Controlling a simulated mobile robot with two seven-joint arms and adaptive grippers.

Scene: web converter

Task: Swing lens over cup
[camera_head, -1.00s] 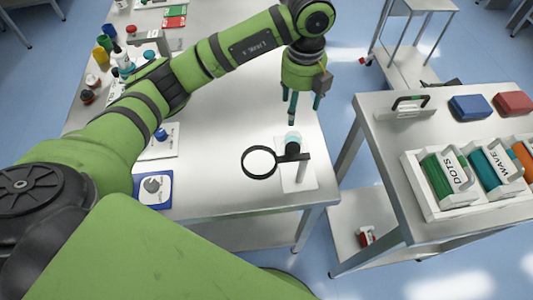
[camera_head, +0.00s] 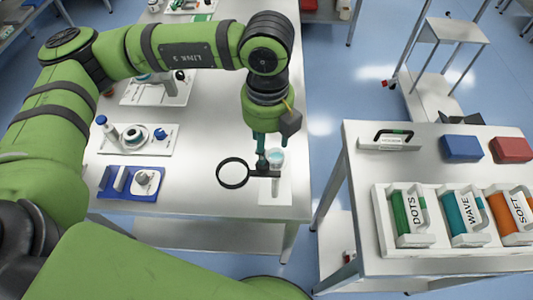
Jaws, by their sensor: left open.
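The lens (camera_head: 220,174) is a black ring on a short dark arm, low over the front right of the white table. Its arm runs right to a small post on a white base plate (camera_head: 274,196). The cup (camera_head: 277,155), pale with teal contents, stands just behind the post. The lens ring is to the left of the cup, not over it. My left gripper (camera_head: 268,148) is open and points down, its teal fingers close to the cup and the lens arm. Whether they touch either cannot be told. My right gripper is out of view.
A blue tray (camera_head: 112,185) and a white tray (camera_head: 163,148) with small parts lie left on the table (camera_head: 205,192). On the right, a second table (camera_head: 356,170) holds DOTS, WAVE and SOFT rolls. A gap of floor separates the tables.

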